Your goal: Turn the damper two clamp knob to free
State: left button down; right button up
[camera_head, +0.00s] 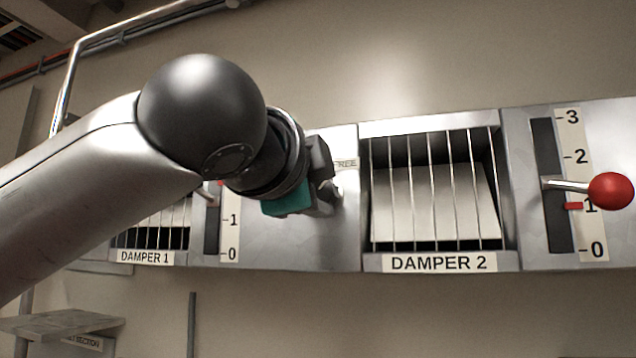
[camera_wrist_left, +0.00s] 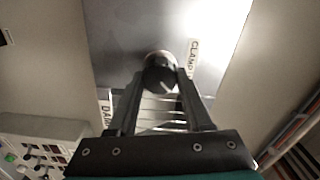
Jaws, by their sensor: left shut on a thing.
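My left gripper (camera_head: 326,190) reaches in from the left to the panel, between the damper 1 scale and the damper 2 grille (camera_head: 435,190). In the left wrist view the left gripper (camera_wrist_left: 162,82) is shut on a round dark clamp knob (camera_wrist_left: 160,60), its fingers on either side. A CLAMP label (camera_wrist_left: 192,60) is beside the knob. In the head view the gripper hides most of the knob, and a FREE label (camera_head: 345,164) shows just above the gripper. Where the knob points cannot be told. My right gripper is not in view.
The damper 2 lever with a red ball (camera_head: 610,191) sticks out at the right, above a red marker (camera_head: 573,206) near 1. The damper 1 scale (camera_head: 230,222) is partly behind my arm. A shelf (camera_head: 62,324) is at lower left.

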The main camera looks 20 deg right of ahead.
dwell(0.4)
pick_arm(q)
jog(key=shift+c, duration=1.7)
grip_release()
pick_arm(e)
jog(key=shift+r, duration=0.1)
